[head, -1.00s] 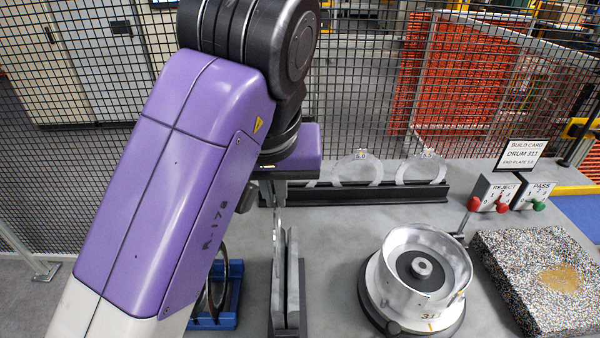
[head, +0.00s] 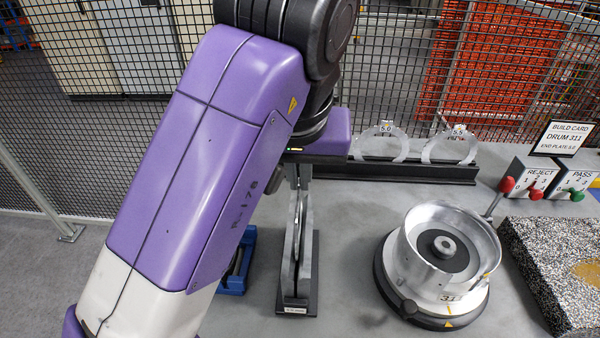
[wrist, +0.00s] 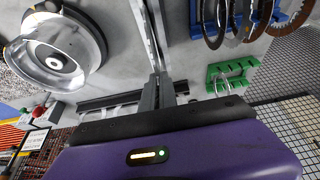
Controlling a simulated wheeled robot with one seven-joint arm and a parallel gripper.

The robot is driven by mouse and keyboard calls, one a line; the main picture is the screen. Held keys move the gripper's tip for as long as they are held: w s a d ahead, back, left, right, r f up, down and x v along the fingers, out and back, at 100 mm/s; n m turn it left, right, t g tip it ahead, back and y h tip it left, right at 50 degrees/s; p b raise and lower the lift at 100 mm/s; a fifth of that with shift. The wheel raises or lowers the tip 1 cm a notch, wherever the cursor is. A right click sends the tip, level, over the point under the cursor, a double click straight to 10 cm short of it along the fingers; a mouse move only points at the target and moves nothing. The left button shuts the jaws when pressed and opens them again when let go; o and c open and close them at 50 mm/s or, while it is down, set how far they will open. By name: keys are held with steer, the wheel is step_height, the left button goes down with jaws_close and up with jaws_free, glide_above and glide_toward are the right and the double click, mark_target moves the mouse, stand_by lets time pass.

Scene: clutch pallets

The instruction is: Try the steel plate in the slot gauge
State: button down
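The slot gauge (head: 288,272), two upright grey walls on a dark base with a narrow gap, stands on the bench in the head view. It also shows in the wrist view (wrist: 141,18). My gripper (head: 300,182) is above its far end, its upper part hidden by the purple wrist housing. In the wrist view the fingers (wrist: 157,84) are close together around a thin edge-on strip. This strip appears to be the steel plate (head: 299,212), in line with the gap. How deep it sits, and whether it touches the walls, I cannot tell.
A drum (head: 440,248) on a round stand is right of the gauge. A blue rack (head: 236,283) is left, partly behind my arm. A black rack (head: 430,170) with clear rings is behind. REJECT (head: 533,178) and PASS (head: 580,180) counters and a speckled slab (head: 545,262) are right.

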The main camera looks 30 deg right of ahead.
step_height(320, 180, down, 2)
steer(key=shift+b, duration=0.75)
steer(key=shift+r+p, duration=1.4)
steer(key=c, duration=1.6)
jaws_free()
step_height(320, 180, up, 8)
steer(key=p, duration=0.8)
